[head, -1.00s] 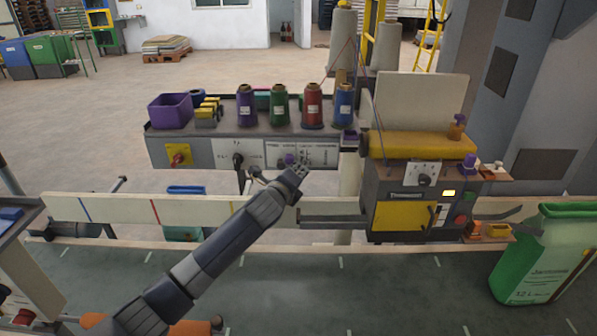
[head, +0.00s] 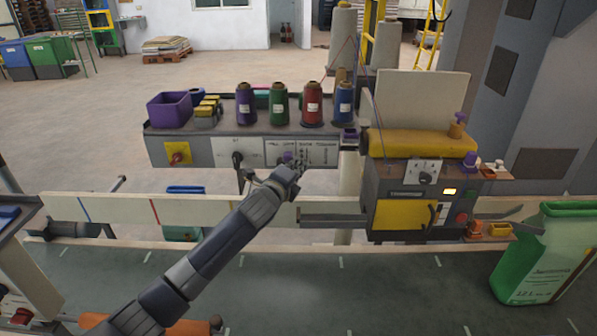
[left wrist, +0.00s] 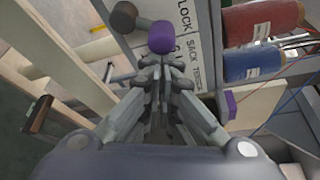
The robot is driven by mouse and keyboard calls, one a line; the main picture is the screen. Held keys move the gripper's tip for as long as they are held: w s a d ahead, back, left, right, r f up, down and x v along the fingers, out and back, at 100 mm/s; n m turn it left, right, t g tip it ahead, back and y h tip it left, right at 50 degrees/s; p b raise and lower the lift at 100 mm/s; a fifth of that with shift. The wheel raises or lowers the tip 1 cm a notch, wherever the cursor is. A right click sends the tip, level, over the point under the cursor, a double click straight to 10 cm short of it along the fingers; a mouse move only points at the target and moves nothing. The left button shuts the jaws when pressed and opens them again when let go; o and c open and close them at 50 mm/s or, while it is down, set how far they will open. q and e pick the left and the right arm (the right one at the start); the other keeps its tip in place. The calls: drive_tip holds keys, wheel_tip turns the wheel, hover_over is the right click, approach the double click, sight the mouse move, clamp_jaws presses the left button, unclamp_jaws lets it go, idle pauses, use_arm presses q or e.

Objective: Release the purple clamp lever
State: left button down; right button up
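A purple knob on a lever (head: 287,157) sits on the front panel of the grey spool console, by the lettered white plates. In the left wrist view the purple knob (left wrist: 161,37) shows just beyond my fingertips, beside the words "LOCK" and "SACK TENSION". My left gripper (head: 298,169) is in front of the panel, just below and right of the knob. In the left wrist view the left gripper's fingers (left wrist: 164,68) are drawn together with nothing visible between them. Whether the tips touch the knob I cannot tell. My right gripper is not in view.
A dark lever (head: 237,160) stands left of the purple knob, and a red knob (head: 177,158) is farther left. Thread spools (head: 312,106) and a purple bin (head: 170,111) stand on top. A pale rail (head: 120,209) runs below. The machine (head: 405,205) is at the right.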

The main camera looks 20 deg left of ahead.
sight(283, 159)
use_arm(q)
drive_tip(key=a+n+t+b, duration=0.1)
drive_tip(key=n+b, duration=0.1)
drive_tip(key=n, duration=0.1)
drive_tip(key=a+r+n+t+b, duration=0.1)
drive_tip(key=n+b, duration=0.2)
drive_tip(key=s+a+r+n+t+b, duration=0.1)
drive_tip(key=n+b, duration=0.2)
drive_tip(key=n, duration=0.1)
drive_tip(key=shift+a+r+t, duration=0.15)
drive_tip(key=shift+a+t, duration=0.15)
drive_tip(key=shift+t, duration=0.1)
drive_tip(key=shift+s+a+r+n+t+y+b, duration=0.15)
drive_tip(key=shift+a+n+y+b, duration=0.2)
drive_tip(key=shift+n, duration=0.35)
drive_tip(key=shift+a+n+t+y+b, duration=0.2)
drive_tip(key=shift+n+b, duration=0.3)
drive_tip(key=shift+n, duration=0.2)
drive_tip(key=shift+s+a+r+n+t+y+b, duration=0.15)
drive_tip(key=shift+a+n+y+b, duration=0.2)
drive_tip(key=shift+n, duration=0.35)
drive_tip(key=shift+d, duration=0.1)
